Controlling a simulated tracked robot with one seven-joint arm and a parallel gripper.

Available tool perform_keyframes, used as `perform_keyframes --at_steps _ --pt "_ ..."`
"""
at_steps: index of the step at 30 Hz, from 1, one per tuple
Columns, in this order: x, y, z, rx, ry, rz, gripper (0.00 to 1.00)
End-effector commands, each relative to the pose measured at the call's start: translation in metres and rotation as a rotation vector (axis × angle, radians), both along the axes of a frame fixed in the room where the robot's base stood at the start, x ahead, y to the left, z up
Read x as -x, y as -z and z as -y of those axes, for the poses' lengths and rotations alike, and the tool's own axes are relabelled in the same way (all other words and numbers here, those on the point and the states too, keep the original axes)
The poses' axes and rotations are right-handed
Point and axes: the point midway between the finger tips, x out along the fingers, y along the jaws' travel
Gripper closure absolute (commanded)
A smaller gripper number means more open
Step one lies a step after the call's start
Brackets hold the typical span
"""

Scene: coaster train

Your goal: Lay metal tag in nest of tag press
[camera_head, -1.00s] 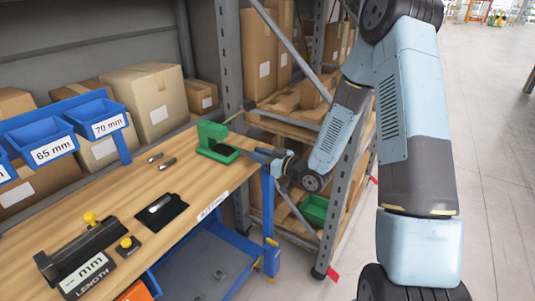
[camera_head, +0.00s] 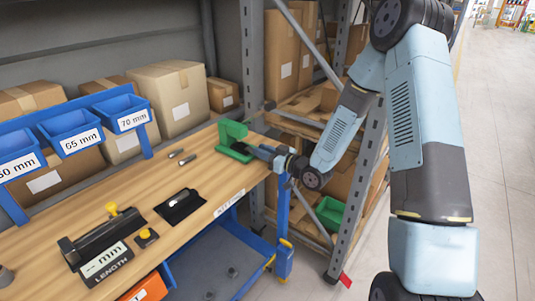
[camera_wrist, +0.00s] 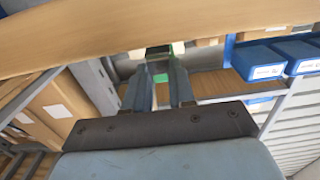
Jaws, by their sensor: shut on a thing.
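The green tag press (camera_head: 232,133) stands at the far right end of the wooden bench. My gripper (camera_head: 254,150) reaches in from the right, low at the press's near right side. In the wrist view the two fingers (camera_wrist: 159,76) stand apart, with a small pale greenish patch between their tips. I take the held piece to be the metal tag, but its outline is not clear. The press's nest is mostly hidden by my gripper in the head view, so I cannot tell whether the tag touches it.
A black pad (camera_head: 178,206) with a pale strip and a length gauge (camera_head: 100,243) with a yellow knob are nearer. Blue labelled bins (camera_head: 70,130) line the back. A metal rack post (camera_head: 252,60) stands behind the press.

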Motion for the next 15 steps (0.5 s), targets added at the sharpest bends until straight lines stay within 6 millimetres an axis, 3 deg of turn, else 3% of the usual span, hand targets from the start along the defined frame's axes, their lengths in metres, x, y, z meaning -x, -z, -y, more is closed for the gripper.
perform_keyframes --at_steps 15 --pt "-0.021 0.002 -0.026 -0.002 0.001 0.001 1.0"
